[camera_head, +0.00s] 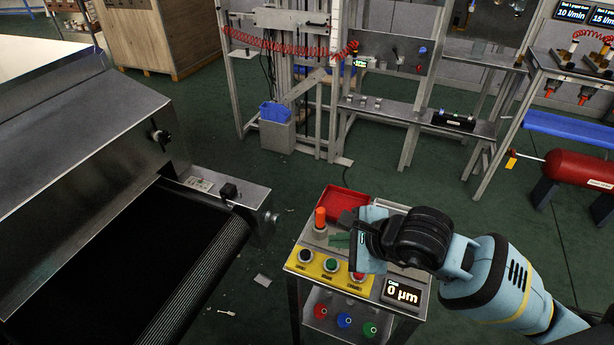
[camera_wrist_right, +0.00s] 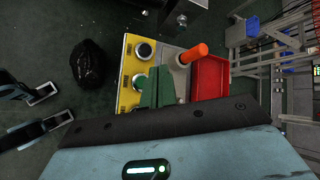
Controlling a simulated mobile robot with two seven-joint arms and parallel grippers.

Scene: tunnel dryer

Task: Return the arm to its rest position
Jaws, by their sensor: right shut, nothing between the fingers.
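My right arm (camera_head: 500,280), light blue with black joints, reaches in from the lower right in the head view. My right gripper (camera_head: 340,240) is over the control console, close to its orange knob (camera_head: 320,217) and yellow button panel (camera_head: 322,266). Its green fingers are together and hold nothing. In the right wrist view the shut green fingers (camera_wrist_right: 156,86) show in front of the yellow panel, beside the orange knob (camera_wrist_right: 194,53). I cannot tell whether they touch the console. My left gripper is not in the head view.
The dryer (camera_head: 80,150) with its black belt (camera_head: 130,255) stands at the left. A red tray (camera_head: 345,202) sits at the console's back, and a display (camera_head: 403,292) reads 0 µm at its front right. Green floor lies open behind the console. A red cylinder (camera_head: 580,168) is at the right.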

